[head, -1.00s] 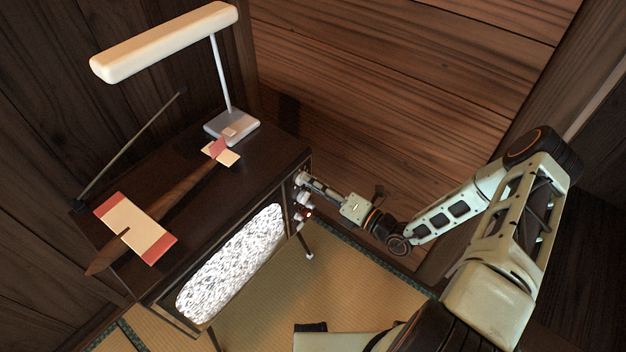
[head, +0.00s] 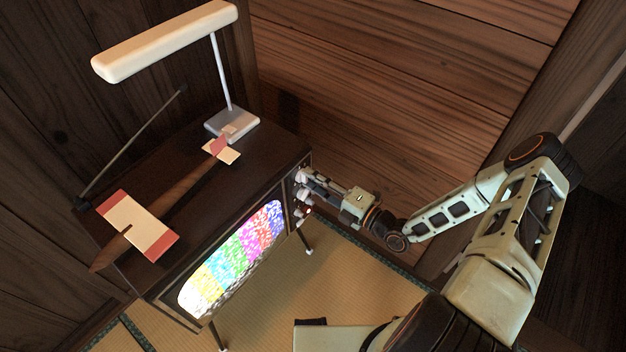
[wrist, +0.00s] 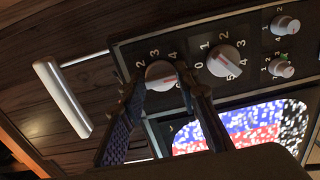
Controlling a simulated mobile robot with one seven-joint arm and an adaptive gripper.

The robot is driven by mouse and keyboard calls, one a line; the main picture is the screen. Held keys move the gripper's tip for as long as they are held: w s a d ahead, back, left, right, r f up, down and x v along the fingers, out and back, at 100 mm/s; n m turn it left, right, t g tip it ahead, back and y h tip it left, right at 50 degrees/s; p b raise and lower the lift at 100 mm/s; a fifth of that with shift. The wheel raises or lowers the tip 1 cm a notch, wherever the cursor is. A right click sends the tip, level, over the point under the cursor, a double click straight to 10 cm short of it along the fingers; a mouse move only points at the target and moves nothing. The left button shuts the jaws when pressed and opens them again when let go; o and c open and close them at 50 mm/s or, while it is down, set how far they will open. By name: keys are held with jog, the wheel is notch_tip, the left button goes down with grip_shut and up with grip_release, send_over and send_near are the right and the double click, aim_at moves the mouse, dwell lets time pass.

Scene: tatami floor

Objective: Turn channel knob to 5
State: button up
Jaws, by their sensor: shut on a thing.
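The television (head: 165,285) is a dark wooden set with a lit screen (head: 235,258) showing bands of coloured static. In the wrist view its panel carries two large white knobs with number scales. The left knob (wrist: 158,70) has a red mark and stands between the fingers of my gripper (wrist: 163,88), which is shut on it. Numbers 2, 3 and 4 show around it; others are hidden by the fingers. The right large knob (wrist: 226,62) is free, with 0, 1, 2, 4 and 5 legible. No label shows which is the channel knob. In the head view my gripper (head: 306,179) is at the panel.
Two smaller knobs, an upper (wrist: 285,25) and a lower (wrist: 281,68), sit right of the large ones. A lamp (head: 232,124), a wooden model plane (head: 138,228) with red-tipped wings and an antenna (head: 135,142) are on the set. Tatami floor (head: 290,300) lies in front.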

jog(key=shift+s+f, duration=0.1)
jog(key=shift+s, duration=0.05)
jog(key=o, duration=1.1)
jog(key=shift+o, duration=0.2)
jog(key=v, duration=1.2)
